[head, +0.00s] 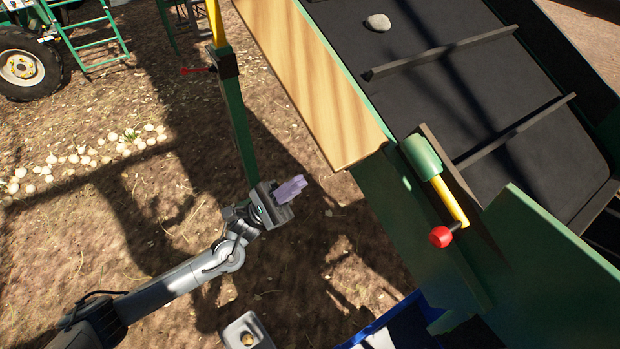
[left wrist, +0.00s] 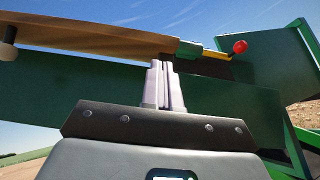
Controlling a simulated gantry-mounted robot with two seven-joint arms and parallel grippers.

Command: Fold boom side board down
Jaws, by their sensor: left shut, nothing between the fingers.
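A long tan wooden side board (head: 310,80) runs along the left edge of the black conveyor boom in the head view. Its underside or face also shows at the top of the left wrist view (left wrist: 100,38). My left gripper (head: 292,189) is shut and empty, below and left of the board's near end, apart from it in the head view. In the left wrist view its pale fingers (left wrist: 165,75) point up towards the board and a green wall; whether they touch is unclear. A green cylinder with a yellow rod and red knob (head: 440,236) sits beside the board's near end. My right gripper is not in view.
The black belt (head: 440,60) has raised cross slats and carries a stone-like lump (head: 377,22). A green post (head: 238,125) with a yellow top stands behind my left gripper. Onions (head: 85,158) lie on the ground at left. Green panels (head: 540,265) fill the lower right.

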